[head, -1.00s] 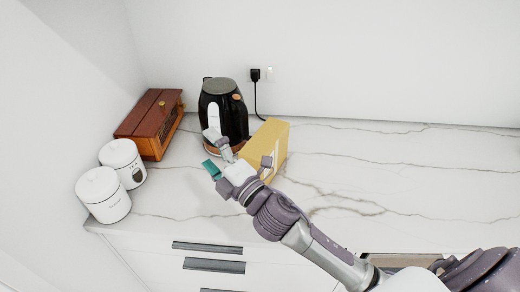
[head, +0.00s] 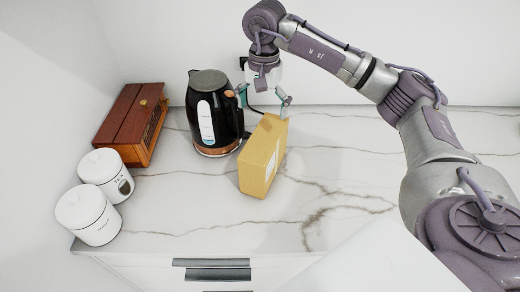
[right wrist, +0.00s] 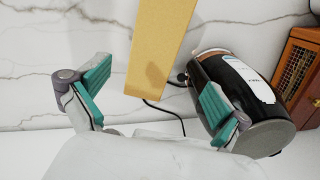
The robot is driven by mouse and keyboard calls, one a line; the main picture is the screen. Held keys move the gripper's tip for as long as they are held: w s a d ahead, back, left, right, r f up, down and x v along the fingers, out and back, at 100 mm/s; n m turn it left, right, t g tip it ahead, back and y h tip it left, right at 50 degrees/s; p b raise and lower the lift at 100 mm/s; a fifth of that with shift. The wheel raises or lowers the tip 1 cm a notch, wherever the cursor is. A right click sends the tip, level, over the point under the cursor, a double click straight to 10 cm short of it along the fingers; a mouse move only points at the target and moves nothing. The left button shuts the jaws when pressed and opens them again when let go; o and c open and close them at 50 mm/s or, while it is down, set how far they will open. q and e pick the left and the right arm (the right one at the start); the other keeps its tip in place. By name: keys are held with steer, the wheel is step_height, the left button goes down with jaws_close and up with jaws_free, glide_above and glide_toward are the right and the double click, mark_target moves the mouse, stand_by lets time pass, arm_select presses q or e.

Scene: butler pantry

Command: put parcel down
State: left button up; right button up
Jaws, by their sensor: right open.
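The parcel (head: 261,162) is a yellow-brown box with a pale label on one side. It stands upright on the white marble counter, just right of the black kettle. My right gripper (head: 265,98) is above and behind the parcel's top, with its fingers apart. In the right wrist view the parcel (right wrist: 158,45) lies ahead between the open right fingers (right wrist: 150,100), and clear gaps show on both sides of it. My left gripper is not in view.
The black kettle (head: 212,115) stands close left of the parcel and near the right gripper. A wooden box (head: 130,122) and two white canisters (head: 92,212) (head: 106,172) stand at the left. The counter (head: 350,180) right of the parcel is clear.

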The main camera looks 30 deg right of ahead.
mark_target(265, 136)
steer(key=shift+s+d+f, duration=0.15)
steer(key=shift+d+f, duration=0.1)
steer(key=shift+d, duration=0.05)
step_height(265, 136, down, 8)
steer(key=shift+r+p, duration=0.2)
steer(key=shift+p, duration=1.05)
step_height(265, 136, down, 5)
steer(key=p, duration=0.3)
steer(key=shift+s+r, duration=0.1)
steer(key=shift+s, duration=0.05)
steer(key=shift+f, duration=0.3)
steer(key=c, duration=1.5)
steer(key=shift+r, duration=0.1)
steer(key=shift+c, duration=0.7)
